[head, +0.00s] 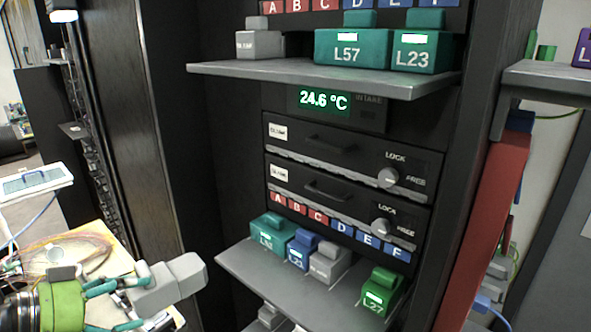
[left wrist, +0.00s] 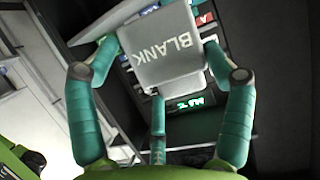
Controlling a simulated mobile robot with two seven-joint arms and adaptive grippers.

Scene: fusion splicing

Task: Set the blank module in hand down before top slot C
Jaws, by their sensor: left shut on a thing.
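My left gripper (head: 130,296) is at the lower left of the head view, with its teal fingers shut on a light grey blank module (head: 178,284). In the left wrist view the module (left wrist: 165,58) reads "BLANK" and sits between the fingers (left wrist: 165,88). The module is in the air, left of the lower shelf and well below the top shelf (head: 330,76). The top shelf's label C (head: 321,5) is red, at the picture's top edge. Below it is a gap left of the wide teal L57 module (head: 345,50). My right gripper is not in view.
The top shelf also bears a grey module (head: 258,44) at left and teal L23 (head: 413,52). The lower shelf (head: 260,272) holds several modules, including green L27 (head: 380,292). Two drawers (head: 335,150) lie between. A dark rack post (head: 135,130) stands at left.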

